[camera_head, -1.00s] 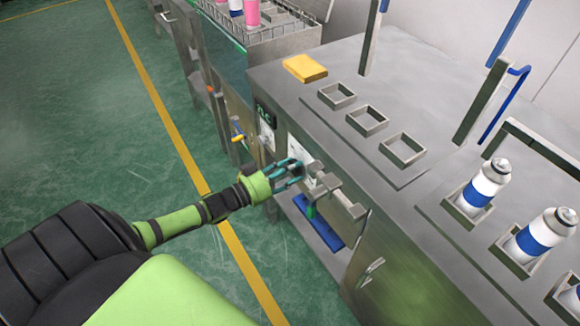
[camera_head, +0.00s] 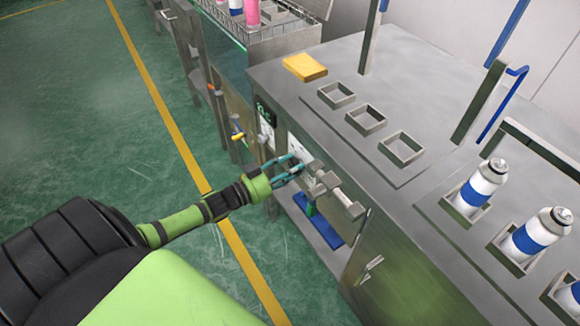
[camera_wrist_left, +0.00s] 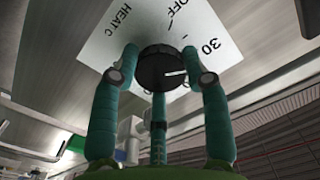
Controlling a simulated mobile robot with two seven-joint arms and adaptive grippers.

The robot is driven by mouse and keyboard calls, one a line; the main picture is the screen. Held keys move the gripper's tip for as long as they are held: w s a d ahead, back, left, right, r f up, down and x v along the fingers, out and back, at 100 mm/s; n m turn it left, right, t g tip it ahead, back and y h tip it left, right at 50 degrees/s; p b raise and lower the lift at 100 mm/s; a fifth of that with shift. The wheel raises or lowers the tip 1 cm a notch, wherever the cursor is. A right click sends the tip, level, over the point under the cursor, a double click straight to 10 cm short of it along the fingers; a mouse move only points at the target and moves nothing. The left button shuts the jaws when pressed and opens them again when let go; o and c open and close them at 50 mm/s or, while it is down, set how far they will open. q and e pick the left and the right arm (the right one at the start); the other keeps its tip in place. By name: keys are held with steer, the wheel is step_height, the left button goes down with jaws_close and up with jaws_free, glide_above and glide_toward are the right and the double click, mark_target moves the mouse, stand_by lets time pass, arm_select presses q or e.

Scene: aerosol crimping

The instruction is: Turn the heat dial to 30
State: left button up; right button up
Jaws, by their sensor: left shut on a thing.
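The heat dial (camera_wrist_left: 158,70) is a round black knob with a white pointer line, on a white plate (camera_wrist_left: 110,45) marked HEAT C, OFF and 30. In the left wrist view its pointer extends right, on the same side as the 30 but lower than the number. My left gripper (camera_head: 297,166) has its teal fingers around the dial and is shut on it. The wrist view shows fingers on both sides and one below. In the head view the fingers hide the dial. My right gripper is not in view.
A metal bench (camera_head: 300,85) carries a yellow block (camera_head: 305,67), empty square holders (camera_head: 366,119) and white-blue cans (camera_head: 483,186). Metal fittings (camera_head: 340,192) protrude from its front, just right of my gripper. A blue piece (camera_head: 318,222) lies below. The green floor on the left is clear.

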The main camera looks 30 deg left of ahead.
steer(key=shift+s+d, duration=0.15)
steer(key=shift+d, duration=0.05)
arm_select(q)
steer(key=o, duration=1.1)
steer(key=shift+o, duration=0.2)
steer(key=v, duration=1.2)
